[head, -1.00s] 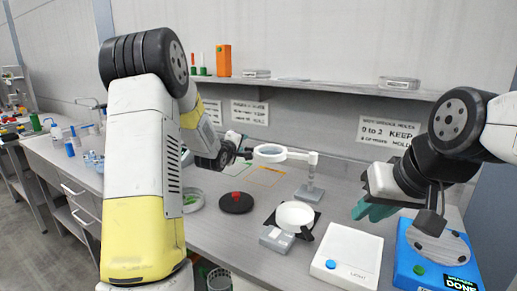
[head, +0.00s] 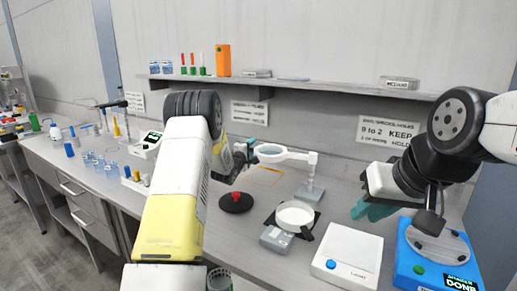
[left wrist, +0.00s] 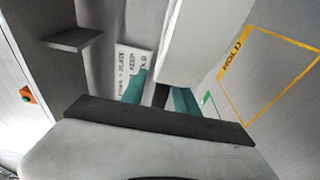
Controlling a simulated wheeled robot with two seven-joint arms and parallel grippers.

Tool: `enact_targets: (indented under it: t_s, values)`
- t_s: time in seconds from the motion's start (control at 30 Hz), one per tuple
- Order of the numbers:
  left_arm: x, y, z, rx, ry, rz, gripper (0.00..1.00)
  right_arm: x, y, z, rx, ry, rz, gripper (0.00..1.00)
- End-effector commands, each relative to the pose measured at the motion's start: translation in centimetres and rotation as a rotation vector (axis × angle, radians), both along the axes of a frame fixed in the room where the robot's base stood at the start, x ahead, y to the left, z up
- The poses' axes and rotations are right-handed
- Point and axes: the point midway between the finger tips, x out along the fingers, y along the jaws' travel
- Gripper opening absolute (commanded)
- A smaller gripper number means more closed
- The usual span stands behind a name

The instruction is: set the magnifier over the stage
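The magnifier (head: 312,172) stands on the bench, its pale ring lens reaching left from an upright post on a grey foot. The stage (head: 278,238) is in front of it: a grey block and black plate bearing a round white dish (head: 294,215). The lens is behind and left of the dish, not above it. My left gripper (head: 243,152) is just left of the lens, partly hidden by my arm. In the left wrist view its teal fingers (left wrist: 160,95) are apart, with no clear object between them. My right gripper (head: 374,209) hangs right of the stage; its finger gap is unclear.
A dark disc with a red knob (head: 236,201) lies left of the stage. A white device (head: 346,256) and a blue device (head: 437,258) stand at the front right. An orange outline (head: 265,176) marks the bench behind. A shelf (head: 310,84) runs along the wall.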

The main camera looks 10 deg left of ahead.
Motion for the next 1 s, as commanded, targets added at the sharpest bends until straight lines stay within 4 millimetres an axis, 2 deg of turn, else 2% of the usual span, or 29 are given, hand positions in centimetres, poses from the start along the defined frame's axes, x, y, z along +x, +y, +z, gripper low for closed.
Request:
enact_targets:
  t_s: [0.27, 0.47, 1.0]
  values:
    - [0.21, -0.07, -0.03, 0.0, 0.001, 0.0, 0.36, 0.0, 0.0, 0.0, 0.0, 0.0, 0.0, 0.22]
    - [0.2, -0.05, -0.02, 0.0, 0.001, 0.0, 0.0, 0.0, 0.0, 0.0, 0.0, 0.0, 0.0, 0.22]
    - [0.18, -0.05, -0.05, 0.001, 0.001, 0.0, 0.0, 0.0, 0.0, 0.0, 0.0, 0.0, 0.0, 0.22]
